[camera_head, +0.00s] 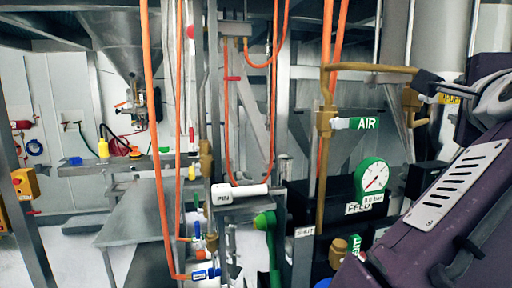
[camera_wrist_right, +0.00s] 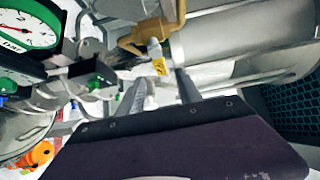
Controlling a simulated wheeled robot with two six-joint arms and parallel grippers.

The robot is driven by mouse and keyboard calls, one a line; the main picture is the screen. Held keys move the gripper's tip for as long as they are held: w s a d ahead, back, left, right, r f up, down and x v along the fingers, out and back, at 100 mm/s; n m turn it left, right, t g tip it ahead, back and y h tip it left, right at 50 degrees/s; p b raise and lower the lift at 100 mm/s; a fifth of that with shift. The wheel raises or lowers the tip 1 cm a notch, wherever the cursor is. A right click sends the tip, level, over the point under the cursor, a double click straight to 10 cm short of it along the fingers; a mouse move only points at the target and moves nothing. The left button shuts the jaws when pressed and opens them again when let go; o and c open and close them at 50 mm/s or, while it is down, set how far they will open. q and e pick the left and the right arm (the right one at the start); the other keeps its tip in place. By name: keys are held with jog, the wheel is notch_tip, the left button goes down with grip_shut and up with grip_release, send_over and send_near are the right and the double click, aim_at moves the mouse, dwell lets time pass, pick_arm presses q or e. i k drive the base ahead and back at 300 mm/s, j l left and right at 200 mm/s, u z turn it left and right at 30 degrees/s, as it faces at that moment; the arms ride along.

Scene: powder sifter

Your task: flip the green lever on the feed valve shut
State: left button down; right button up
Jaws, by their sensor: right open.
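A green piece (camera_head: 357,243) with white lettering, mostly hidden by my right arm, sits beside a brass fitting (camera_head: 338,252) at lower right. It may be the feed valve's lever; I cannot tell which way it lies. Above it is a green-rimmed gauge (camera_head: 373,178) reading 0.0 bar, with a FEED plate (camera_head: 364,208). The gauge also shows in the right wrist view (camera_wrist_right: 30,28), with small green parts (camera_wrist_right: 98,82) below it. My right gripper (camera_head: 490,95) is high at the right, apart from the green piece; its fingers (camera_wrist_right: 162,84) are spread and empty. My left gripper is out of view.
A green handle (camera_head: 268,225), orange hoses (camera_head: 154,120) and a steel bench (camera_head: 150,215) stand to the left.

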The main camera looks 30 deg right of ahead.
aim_at(267, 222)
jog(key=k+j, duration=0.1)
jog(key=j, duration=0.25)
jog(key=k+j, duration=0.15)
jog(key=j, duration=0.15)
jog(key=k+j, duration=0.1)
jog(key=j, duration=0.25)
jog(key=k+j, duration=0.1)
jog(key=j, duration=0.25)
